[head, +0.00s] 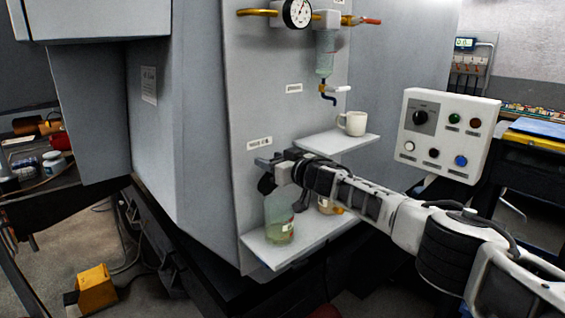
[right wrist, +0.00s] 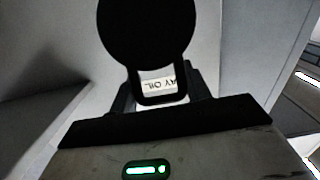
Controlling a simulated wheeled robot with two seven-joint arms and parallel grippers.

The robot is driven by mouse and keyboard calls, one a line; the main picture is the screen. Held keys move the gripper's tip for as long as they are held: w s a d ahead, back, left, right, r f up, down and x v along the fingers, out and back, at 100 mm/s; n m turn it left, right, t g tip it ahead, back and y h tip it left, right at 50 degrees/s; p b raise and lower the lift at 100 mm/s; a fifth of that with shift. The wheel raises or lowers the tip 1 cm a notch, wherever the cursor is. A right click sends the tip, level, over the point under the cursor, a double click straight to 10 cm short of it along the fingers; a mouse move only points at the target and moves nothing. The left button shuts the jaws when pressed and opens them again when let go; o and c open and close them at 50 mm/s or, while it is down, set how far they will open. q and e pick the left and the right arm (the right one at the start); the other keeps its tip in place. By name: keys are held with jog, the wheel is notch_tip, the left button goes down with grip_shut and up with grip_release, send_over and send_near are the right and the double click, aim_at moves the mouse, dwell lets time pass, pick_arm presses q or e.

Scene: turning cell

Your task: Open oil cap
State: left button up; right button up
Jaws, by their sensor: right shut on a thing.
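The black round oil cap (head: 266,184) is at the grey machine panel, just below the way oil label, in the head view. In the right wrist view the cap (right wrist: 147,30) is a dark disc with a loop-shaped tab at its lower edge. My right gripper (head: 268,163) is shut on the cap, at the tab. The label (right wrist: 158,85) shows through the loop. The filler opening is hidden, so I cannot tell whether the cap is seated or lifted. My left gripper is not in view.
A bottle of greenish liquid (head: 279,218) stands on the lower white shelf (head: 284,254), below my gripper. A white mug (head: 352,123) stands on the upper shelf (head: 326,145). A control box (head: 445,135) is to the right. A gauge (head: 297,13) is above.

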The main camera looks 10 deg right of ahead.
jog(key=shift+w+f+g+h, duration=0.3)
jog(key=shift+f+g+h, duration=0.1)
dwell(0.5)
jog(key=o, duration=1.2)
jog(key=shift+c, duration=0.2)
jog(key=shift+w, duration=0.1)
jog(key=shift+r, duration=0.2)
jog(key=shift+s+d+r+p, duration=0.1)
jog(key=shift+s+d+p, duration=0.1)
jog(key=shift+s+p, duration=0.15)
jog(key=shift+p+v, duration=0.55)
jog(key=shift+v, duration=0.3)
jog(key=v, duration=1.3)
jog(key=shift+s, duration=0.25)
